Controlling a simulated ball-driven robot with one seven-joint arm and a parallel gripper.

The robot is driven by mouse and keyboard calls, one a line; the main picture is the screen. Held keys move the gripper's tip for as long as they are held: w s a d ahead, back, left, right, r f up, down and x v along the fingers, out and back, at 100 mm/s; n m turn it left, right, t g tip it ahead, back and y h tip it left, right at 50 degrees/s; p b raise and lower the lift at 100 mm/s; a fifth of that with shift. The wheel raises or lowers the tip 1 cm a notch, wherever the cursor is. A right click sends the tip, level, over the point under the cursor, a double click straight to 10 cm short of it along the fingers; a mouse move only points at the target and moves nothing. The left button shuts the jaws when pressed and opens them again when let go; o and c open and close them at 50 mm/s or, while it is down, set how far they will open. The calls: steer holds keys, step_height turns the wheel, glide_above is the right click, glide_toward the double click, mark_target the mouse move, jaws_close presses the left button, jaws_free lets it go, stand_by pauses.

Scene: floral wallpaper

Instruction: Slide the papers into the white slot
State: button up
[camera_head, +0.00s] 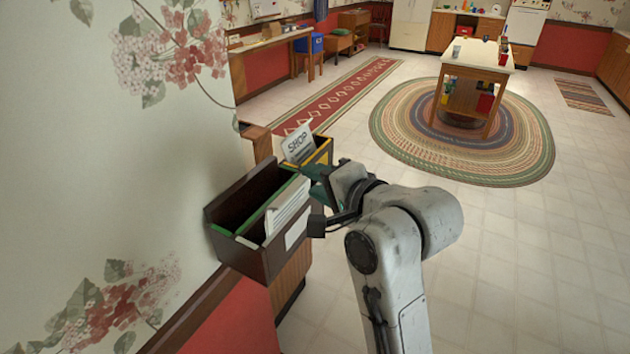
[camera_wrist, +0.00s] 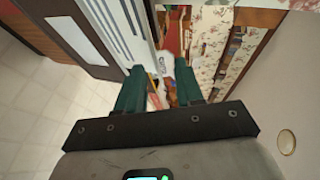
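A dark wooden wall box (camera_head: 263,265) hangs at the left. White lined papers (camera_head: 288,208) stand upright in it beside green folders, and they also show at the top of the wrist view (camera_wrist: 112,28). A white sheet marked SHOP (camera_head: 298,144) stands in a yellow-edged box (camera_head: 325,152) just behind. My gripper (camera_head: 318,180), with green fingers, is at the right of the papers, close to both boxes. In the wrist view its fingers (camera_wrist: 160,75) are apart, with no paper clearly held between them. I cannot tell which opening is the white slot.
The floral wall (camera_head: 110,190) closes off the left side. Beyond are a red runner (camera_head: 335,98), a round braided rug (camera_head: 400,140) and a wooden kitchen table (camera_head: 475,53). The tiled floor at the right is clear.

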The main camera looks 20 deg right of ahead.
steer(key=p+v, duration=0.6)
steer(key=v, duration=0.3)
steer(key=shift+s, duration=0.35)
steer(key=shift+d+r, duration=0.1)
stand_by(0.4)
